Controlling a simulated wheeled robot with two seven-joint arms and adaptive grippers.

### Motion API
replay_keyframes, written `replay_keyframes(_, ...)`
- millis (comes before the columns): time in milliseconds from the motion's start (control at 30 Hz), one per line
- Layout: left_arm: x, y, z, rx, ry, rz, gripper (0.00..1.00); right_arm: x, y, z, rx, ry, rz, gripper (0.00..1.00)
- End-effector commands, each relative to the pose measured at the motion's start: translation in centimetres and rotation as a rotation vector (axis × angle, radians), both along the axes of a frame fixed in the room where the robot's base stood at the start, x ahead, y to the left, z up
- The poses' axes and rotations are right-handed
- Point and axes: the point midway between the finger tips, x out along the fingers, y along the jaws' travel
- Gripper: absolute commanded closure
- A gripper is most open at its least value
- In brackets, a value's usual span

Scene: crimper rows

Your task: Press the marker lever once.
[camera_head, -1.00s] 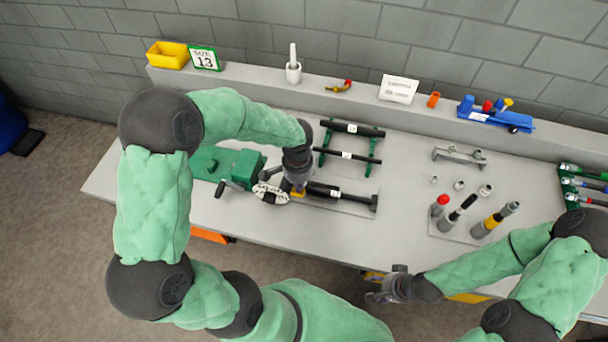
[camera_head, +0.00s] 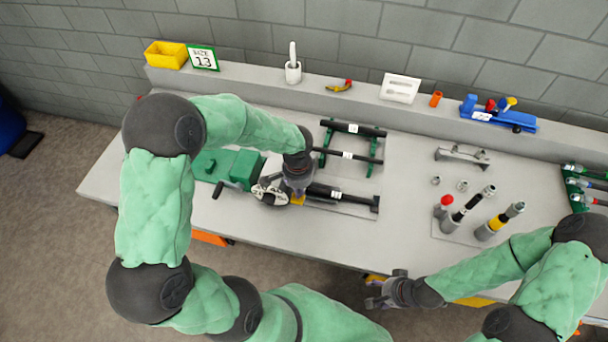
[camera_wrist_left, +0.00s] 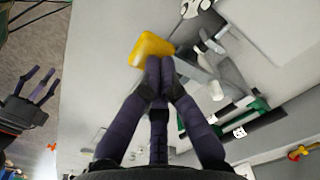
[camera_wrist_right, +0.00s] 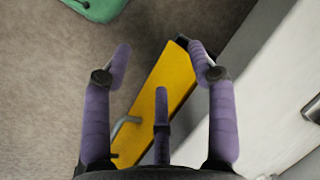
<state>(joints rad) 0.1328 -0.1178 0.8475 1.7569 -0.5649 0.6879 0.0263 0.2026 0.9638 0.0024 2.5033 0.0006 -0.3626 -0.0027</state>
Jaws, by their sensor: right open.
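A yellow lever pad (camera_wrist_left: 150,48), which looks like the marker lever, lies under my left fingertips in the left wrist view. In the head view a bit of the yellow pad (camera_head: 298,201) shows below my left wrist, beside the black-and-white disc (camera_head: 268,191) of the green bench machine (camera_head: 242,168). My left gripper (camera_wrist_left: 158,82) has its fingers drawn together at the tips, pointing at the pad's lower edge. Touching or just above it, I cannot tell. My right gripper (camera_wrist_right: 163,60) is open and empty, off the table's front edge.
A black rod (camera_head: 345,196) extends right of the machine. A rack with dark bars (camera_head: 350,154) stands behind it. Several upright tools (camera_head: 468,207) stand at the right. A yellow bar (camera_wrist_right: 165,90) lies below my right gripper. The front middle of the table is clear.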

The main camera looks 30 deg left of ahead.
Motion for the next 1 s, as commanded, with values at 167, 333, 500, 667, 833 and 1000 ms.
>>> replay_keyframes(167,0.0,0.0,-0.8,0.0,0.0,0.0,1.0,0.0,0.0,-0.6,0.0,0.0,0.0,0.42)
replay_keyframes(333,0.0,0.0,-0.7,0.0,0.0,0.0,1.0,0.0,0.0,-0.6,0.0,0.0,0.0,0.42)
replay_keyframes(500,0.0,0.0,-0.5,0.0,0.0,0.0,1.0,0.0,0.0,-0.4,0.0,0.0,0.0,0.42)
replay_keyframes(667,0.0,0.0,0.4,0.0,0.0,0.0,1.0,0.0,0.0,0.3,0.0,0.0,0.0,0.42)
replay_keyframes(833,0.0,0.0,1.7,0.0,0.0,0.0,1.0,0.0,0.0,1.3,0.0,0.0,0.0,0.42)
replay_keyframes(1000,0.0,0.0,2.8,0.0,0.001,0.0,1.0,0.0,0.0,2.1,0.0,0.0,0.0,0.42)
